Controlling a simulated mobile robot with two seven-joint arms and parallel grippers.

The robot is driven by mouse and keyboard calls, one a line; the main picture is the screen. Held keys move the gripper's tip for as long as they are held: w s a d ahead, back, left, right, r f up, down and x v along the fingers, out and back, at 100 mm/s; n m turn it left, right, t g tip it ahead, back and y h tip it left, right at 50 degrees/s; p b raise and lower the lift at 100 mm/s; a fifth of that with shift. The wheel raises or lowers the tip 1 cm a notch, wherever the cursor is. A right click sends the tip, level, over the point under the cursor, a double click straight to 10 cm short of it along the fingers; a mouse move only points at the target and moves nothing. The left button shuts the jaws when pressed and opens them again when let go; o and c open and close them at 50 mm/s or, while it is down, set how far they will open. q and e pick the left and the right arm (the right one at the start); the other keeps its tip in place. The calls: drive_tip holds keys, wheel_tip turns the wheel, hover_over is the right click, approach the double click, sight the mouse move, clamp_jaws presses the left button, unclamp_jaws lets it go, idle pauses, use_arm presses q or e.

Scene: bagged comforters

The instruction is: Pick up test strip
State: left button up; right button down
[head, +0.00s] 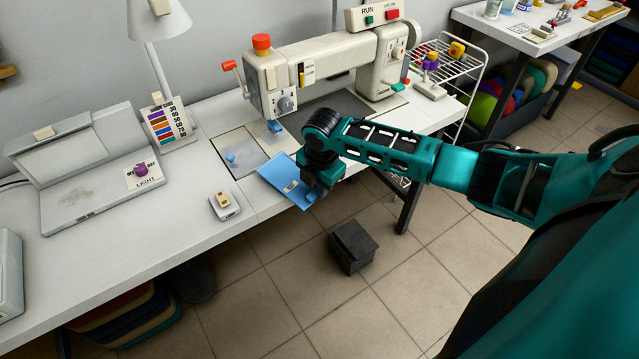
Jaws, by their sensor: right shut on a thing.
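A flat blue piece (277,172), which looks like the test strip, carries a small pale label and lies at an angle over the front edge of the sewing table. My right gripper (313,190) is at its right end and shut on it. The fingers are small and partly hidden by my wrist, so the exact grip is hard to see. I cannot tell whether the strip still touches the table. My left gripper is not in view.
A sewing machine (330,65) stands behind the strip. A small switch box (224,205) sits left of it on the white table (180,225). A light box (95,160) and lamp are farther left. A dark box (352,246) is on the floor below.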

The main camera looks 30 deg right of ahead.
drive_tip(key=c, duration=0.9)
unclamp_jaws()
drive_tip(key=shift+c, duration=0.2)
wheel_tip(320, 180, up, 13)
drive_tip(key=s, duration=0.2)
drive_tip(key=shift+a+f, duration=0.15)
drive_tip(key=shift+a, duration=0.25)
drive_tip(key=shift+c, duration=0.2)
